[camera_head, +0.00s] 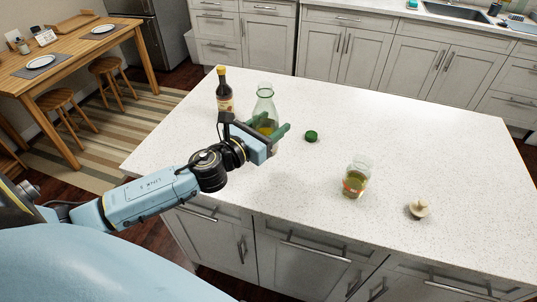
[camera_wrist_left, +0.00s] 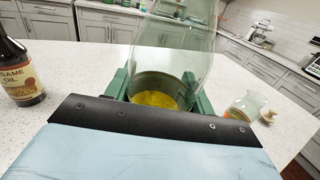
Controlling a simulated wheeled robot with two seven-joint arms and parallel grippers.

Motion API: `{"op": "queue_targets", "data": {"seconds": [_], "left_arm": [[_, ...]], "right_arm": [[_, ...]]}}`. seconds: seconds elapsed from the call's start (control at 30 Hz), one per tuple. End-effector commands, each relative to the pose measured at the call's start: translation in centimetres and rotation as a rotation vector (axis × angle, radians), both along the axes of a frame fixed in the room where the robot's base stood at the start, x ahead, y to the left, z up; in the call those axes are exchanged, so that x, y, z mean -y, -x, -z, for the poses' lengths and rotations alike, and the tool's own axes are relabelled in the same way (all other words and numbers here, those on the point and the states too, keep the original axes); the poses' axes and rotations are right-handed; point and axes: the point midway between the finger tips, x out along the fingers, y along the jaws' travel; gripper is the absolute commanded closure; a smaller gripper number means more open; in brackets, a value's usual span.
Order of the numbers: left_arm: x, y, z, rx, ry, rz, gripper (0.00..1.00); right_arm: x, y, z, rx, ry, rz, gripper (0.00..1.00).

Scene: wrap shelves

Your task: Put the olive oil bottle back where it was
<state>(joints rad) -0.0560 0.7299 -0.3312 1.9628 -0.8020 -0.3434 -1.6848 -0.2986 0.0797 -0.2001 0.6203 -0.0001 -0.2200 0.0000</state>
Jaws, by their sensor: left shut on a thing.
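The olive oil bottle appears to be the clear greenish glass bottle (camera_head: 264,101), with some yellow liquid low inside. It stands upright at the left part of the white island counter, and its cap is off. My left gripper (camera_head: 279,134) is shut around its lower body. In the left wrist view the bottle (camera_wrist_left: 178,60) fills the middle, between the green fingers (camera_wrist_left: 158,92). I cannot tell whether its base touches the counter, as the gripper hides it. My right gripper is not in view.
A dark sesame oil bottle (camera_head: 224,92) stands close left of the held bottle. A glass jar (camera_head: 355,178) with yellowish contents and a pale lid (camera_head: 418,208) are farther right. The white counter (camera_head: 430,140) is otherwise clear.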

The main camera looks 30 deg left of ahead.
Motion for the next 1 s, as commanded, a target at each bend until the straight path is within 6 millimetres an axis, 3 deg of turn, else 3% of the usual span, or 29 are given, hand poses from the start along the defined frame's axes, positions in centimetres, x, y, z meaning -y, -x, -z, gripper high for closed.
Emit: {"op": "queue_targets", "data": {"seconds": [0.1, 0.33, 0.53, 0.97, 1.0], "left_arm": [[0.0, 0.0, 2.2, 0.002, 0.002, -0.002, 0.85], [0.0, 0.0, 3.7, 0.004, 0.000, -0.001, 0.85], [0.0, 0.0, 6.6, 0.002, 0.000, -0.002, 0.85], [0.0, 0.0, 7.1, 0.004, -0.002, -0.001, 0.85], [0.0, 0.0, 7.1, 0.001, -0.003, -0.001, 0.41]], "right_arm": [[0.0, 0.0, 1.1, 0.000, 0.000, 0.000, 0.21], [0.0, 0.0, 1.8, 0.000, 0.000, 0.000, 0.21], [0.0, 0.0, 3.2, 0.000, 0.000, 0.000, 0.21], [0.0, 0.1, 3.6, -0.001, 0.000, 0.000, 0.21], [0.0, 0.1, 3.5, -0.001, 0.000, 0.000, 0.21]]}}
